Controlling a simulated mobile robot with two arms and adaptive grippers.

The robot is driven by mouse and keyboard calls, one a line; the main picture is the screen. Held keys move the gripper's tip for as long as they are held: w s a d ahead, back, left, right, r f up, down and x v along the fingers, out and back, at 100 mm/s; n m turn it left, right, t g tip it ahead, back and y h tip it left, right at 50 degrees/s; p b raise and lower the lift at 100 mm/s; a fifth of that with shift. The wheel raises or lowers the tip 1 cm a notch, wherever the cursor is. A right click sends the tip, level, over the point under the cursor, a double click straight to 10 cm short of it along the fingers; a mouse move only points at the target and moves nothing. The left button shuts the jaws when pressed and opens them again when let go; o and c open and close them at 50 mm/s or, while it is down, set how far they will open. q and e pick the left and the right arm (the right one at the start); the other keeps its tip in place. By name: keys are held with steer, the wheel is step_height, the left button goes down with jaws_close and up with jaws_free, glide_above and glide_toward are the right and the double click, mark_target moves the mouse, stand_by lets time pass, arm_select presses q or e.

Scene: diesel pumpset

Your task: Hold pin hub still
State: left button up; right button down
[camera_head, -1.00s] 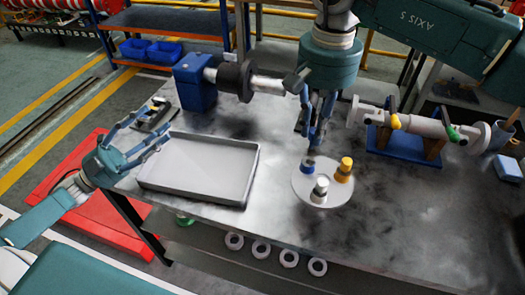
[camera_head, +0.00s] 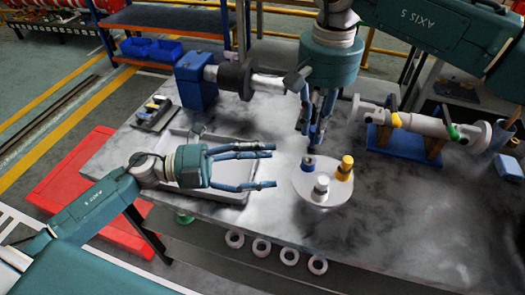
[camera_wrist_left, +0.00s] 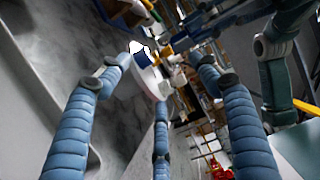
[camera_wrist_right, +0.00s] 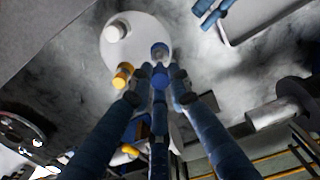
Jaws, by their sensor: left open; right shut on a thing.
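The pin hub (camera_head: 325,190) is a round white disc on the grey table, with a blue-grey pin (camera_head: 308,164), a white pin (camera_head: 321,186) and a yellow pin (camera_head: 345,168) standing on it. My right gripper (camera_head: 311,142) points down at the hub's far edge. In the right wrist view its fingers close on a small blue piece (camera_wrist_right: 160,77) beside the blue-grey pin; whether they join is unclear. My left gripper (camera_head: 272,167) is open and empty, left of the hub and apart from it, fingers pointing at it. The hub (camera_wrist_left: 157,84) shows between them in the left wrist view.
A grey tray (camera_head: 235,191) lies under my left gripper. A blue block with a shaft (camera_head: 195,82) stands behind it, and a white flanged pipe on a blue stand (camera_head: 385,143) is at right. Several white rings (camera_head: 289,256) sit below the table's front edge. The table right of the hub is clear.

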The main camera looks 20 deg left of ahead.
mark_target(295, 171)
arm_select(q)
step_height(295, 171, down, 4)
steer(key=shift+r, duration=0.15)
steer(key=x, duration=0.7)
steer(key=shift+d+f, duration=0.25)
steer(key=shift+c, duration=1.4)
steer(key=shift+c, duration=0.3)
jaws_close()
